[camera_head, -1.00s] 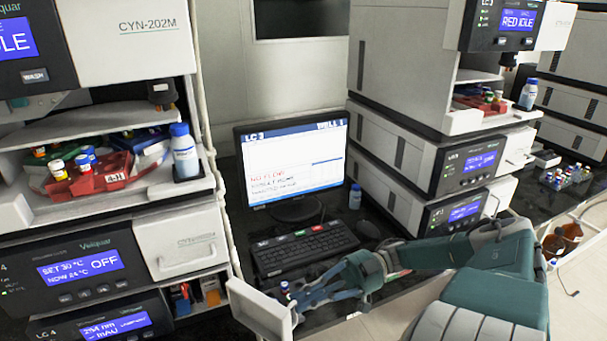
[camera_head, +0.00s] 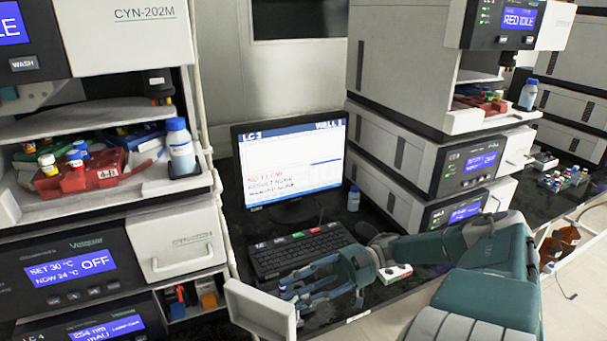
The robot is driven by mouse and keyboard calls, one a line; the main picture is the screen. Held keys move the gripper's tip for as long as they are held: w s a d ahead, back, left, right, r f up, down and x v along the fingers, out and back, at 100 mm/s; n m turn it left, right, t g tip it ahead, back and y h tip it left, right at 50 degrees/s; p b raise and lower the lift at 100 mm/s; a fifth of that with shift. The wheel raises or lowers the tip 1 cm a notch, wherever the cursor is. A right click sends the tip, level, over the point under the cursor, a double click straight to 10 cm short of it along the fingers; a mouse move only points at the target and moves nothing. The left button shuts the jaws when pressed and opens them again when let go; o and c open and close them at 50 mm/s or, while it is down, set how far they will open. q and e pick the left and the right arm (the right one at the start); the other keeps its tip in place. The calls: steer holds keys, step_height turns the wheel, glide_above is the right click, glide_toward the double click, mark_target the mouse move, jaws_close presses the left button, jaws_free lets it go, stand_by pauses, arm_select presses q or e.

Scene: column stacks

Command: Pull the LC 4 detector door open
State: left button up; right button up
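The LC 4 detector (camera_head: 62,328) is the lowest unit of the left stack, with a lit blue display. Its white door (camera_head: 262,308) stands swung out at the right, its rimmed inner face toward me. Colored parts show in the open compartment (camera_head: 192,300). My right gripper (camera_head: 292,294) is at the right side of the door, its fingertips close to the free edge. The door's outer face and any handle there are hidden, so I cannot tell whether the fingers hold it. My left gripper is out of view.
Above the detector is a closed white door (camera_head: 178,245) with a handle. A keyboard (camera_head: 300,250) and monitor (camera_head: 292,165) stand behind my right gripper. A small blue-capped bottle (camera_head: 353,198) is beside the monitor. Another instrument stack (camera_head: 430,165) rises at the right.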

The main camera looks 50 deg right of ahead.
stand_by(0.4)
steer(key=v, duration=1.2)
steer(key=shift+s+f, duration=0.15)
stand_by(0.5)
